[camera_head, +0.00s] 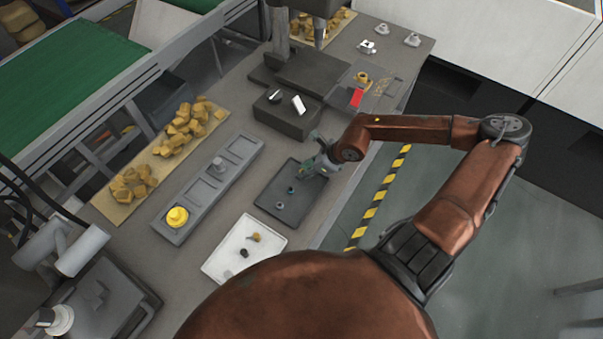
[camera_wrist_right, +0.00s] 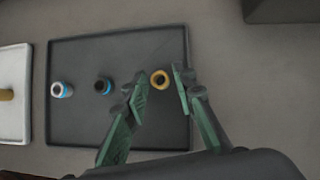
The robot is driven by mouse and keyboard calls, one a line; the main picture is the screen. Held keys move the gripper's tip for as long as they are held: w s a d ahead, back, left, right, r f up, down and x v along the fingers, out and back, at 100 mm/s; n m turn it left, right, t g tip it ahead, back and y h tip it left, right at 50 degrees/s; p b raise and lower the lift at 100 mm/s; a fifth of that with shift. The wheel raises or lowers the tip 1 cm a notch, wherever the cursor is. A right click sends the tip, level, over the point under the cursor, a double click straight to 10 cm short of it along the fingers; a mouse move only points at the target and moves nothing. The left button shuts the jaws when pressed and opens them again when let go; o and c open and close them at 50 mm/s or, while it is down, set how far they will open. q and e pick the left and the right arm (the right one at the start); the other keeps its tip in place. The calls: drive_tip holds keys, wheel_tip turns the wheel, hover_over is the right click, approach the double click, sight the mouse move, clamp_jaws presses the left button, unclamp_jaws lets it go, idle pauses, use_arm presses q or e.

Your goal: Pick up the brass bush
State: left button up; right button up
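The brass bush (camera_wrist_right: 160,79), a small yellow ring with a dark hole, sits on the dark tray (camera_wrist_right: 75,125) near its right edge in the right wrist view. My right gripper (camera_wrist_right: 161,79) is open, with one green fingertip on each side of the bush in that view. I cannot tell whether either finger touches it. My left gripper is not in view.
A white tray (camera_head: 222,262) holds a brass-coloured part and a dark part. A grey compartment tray (camera_head: 187,205) and a dark block (camera_head: 283,117) are nearby.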

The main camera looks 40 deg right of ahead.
drive_tip(key=shift+c, duration=0.2)
clamp_jaws()
idle(0.3)
